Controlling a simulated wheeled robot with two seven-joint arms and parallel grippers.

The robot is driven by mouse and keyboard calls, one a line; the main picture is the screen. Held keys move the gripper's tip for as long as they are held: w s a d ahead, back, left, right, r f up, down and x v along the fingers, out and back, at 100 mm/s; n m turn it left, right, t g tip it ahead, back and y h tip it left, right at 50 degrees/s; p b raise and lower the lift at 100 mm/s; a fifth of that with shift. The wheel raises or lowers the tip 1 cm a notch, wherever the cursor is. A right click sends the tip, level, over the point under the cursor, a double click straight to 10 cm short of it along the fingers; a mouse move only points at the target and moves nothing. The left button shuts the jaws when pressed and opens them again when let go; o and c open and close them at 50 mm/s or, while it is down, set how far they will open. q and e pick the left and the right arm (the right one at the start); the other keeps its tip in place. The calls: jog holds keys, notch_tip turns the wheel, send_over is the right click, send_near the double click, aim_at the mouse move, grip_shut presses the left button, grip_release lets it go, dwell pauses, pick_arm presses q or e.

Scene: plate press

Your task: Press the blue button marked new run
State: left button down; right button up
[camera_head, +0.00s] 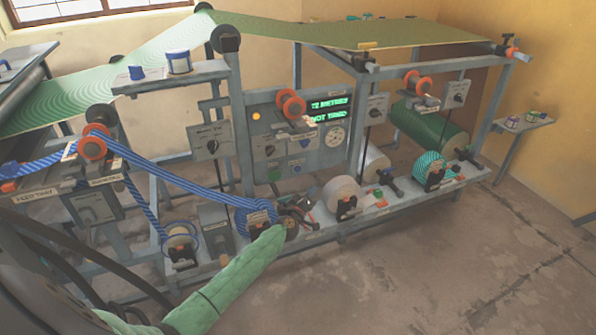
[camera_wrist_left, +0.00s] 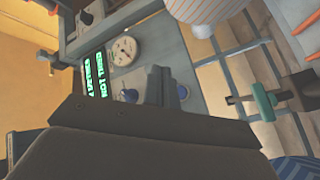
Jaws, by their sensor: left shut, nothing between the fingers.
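The control panel (camera_head: 300,135) stands in the middle of the head view, with green lit text and a round gauge. Low on it are a small blue button (camera_head: 297,167) and a green one (camera_head: 275,175); their labels are too small to read. My left gripper (camera_head: 304,208), at the end of the green-sleeved arm, is shut and empty, below and in front of the panel, apart from the blue button. My right gripper is not in view.
A blue striped roll (camera_head: 255,215) lies close beside my left gripper. A pale roll (camera_head: 343,195) sits to its right on the lower rail. A teal striped roll (camera_head: 429,169) is farther right. The floor in front is clear.

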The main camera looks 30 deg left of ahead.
aim_at(297, 169)
pick_arm(q)
jog(key=shift+a+r+y, duration=0.2)
jog(key=shift+a+y, duration=0.3)
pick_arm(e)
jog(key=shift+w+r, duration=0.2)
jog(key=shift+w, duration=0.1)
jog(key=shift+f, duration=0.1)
